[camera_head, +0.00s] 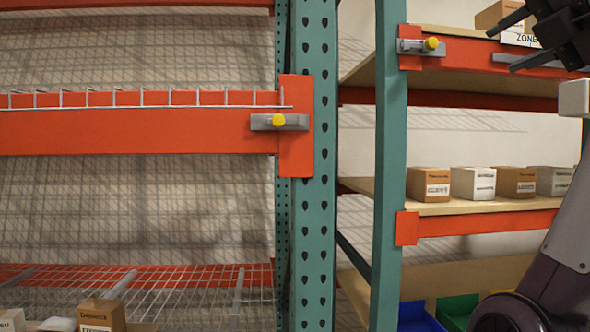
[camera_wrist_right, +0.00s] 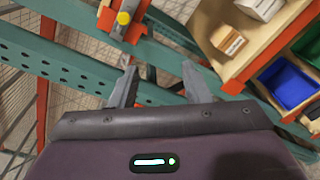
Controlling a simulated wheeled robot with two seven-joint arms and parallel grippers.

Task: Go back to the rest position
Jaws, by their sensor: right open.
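My right gripper (camera_head: 504,48) is at the top right of the head view, dark, with its two fingers apart and pointing left. My left gripper is not in view.
Green rack posts (camera_head: 314,200) and orange beams (camera_head: 130,133) stand ahead. Grey brackets with yellow knobs sit at left (camera_head: 278,121) and right (camera_head: 431,43). Boxes (camera_head: 473,184) line the right shelf. Blue (camera_head: 417,318) and green (camera_head: 458,308) bins are below.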

